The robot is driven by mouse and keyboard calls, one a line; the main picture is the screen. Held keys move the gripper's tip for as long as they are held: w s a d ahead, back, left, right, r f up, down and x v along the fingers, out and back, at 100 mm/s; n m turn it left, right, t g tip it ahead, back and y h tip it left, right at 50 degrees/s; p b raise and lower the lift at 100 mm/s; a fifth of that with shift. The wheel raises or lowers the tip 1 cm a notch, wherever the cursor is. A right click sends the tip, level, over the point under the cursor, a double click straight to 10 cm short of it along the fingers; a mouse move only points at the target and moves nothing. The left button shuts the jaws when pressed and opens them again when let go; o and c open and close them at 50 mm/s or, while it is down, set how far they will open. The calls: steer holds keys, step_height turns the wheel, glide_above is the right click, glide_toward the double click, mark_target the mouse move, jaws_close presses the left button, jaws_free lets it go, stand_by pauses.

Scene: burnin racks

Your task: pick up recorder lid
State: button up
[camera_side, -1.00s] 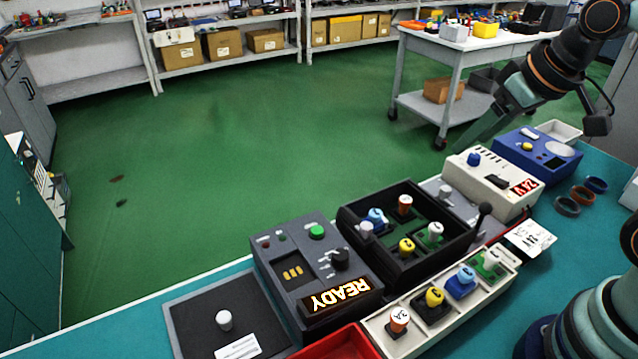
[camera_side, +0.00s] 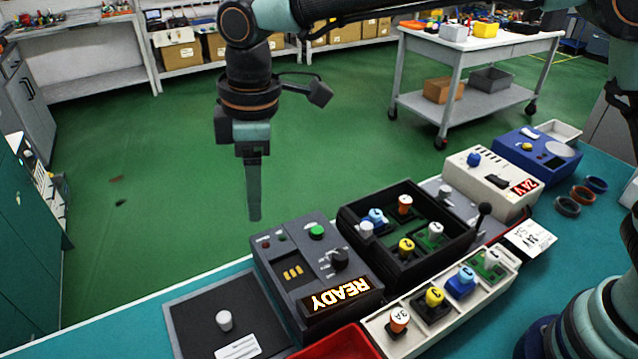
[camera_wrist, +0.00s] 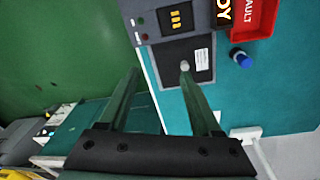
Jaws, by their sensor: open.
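The recorder lid, which I take to be the dark square plate with a pale round knob and a white label, lies at the lower left in the side view (camera_side: 195,312). It also shows at the top centre of the wrist view (camera_wrist: 172,52). My gripper (camera_side: 253,217) points down, above and behind the lid in the side view, with nothing held. In the wrist view its two fingers (camera_wrist: 160,72) are spread apart, and the right fingertip overlaps the view of the knob. The gripper is apart from the lid.
The dark grey READY unit (camera_side: 290,247) stands beside the lid. A red bin (camera_side: 340,345) sits in front. The black rack (camera_side: 375,262) and cream tray (camera_side: 385,342) hold numbered, knobbed modules. A blue knob-like object (camera_wrist: 241,59) shows near the lid in the wrist view.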

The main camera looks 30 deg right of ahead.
steer(key=s+a+f+n+g, duration=0.1)
steer(key=s+a+f+n, duration=0.3)
steer(key=a+f, duration=0.45)
glide_above(224, 316)
steer(key=shift+h, duration=0.4)
steer(key=f, duration=0.4)
steer(key=shift+s+a+f, duration=0.15)
steer(key=shift+s+f, duration=0.05)
steer(key=shift+w+f, duration=0.2)
steer(key=shift+f, duration=2.85)
jaws_close()
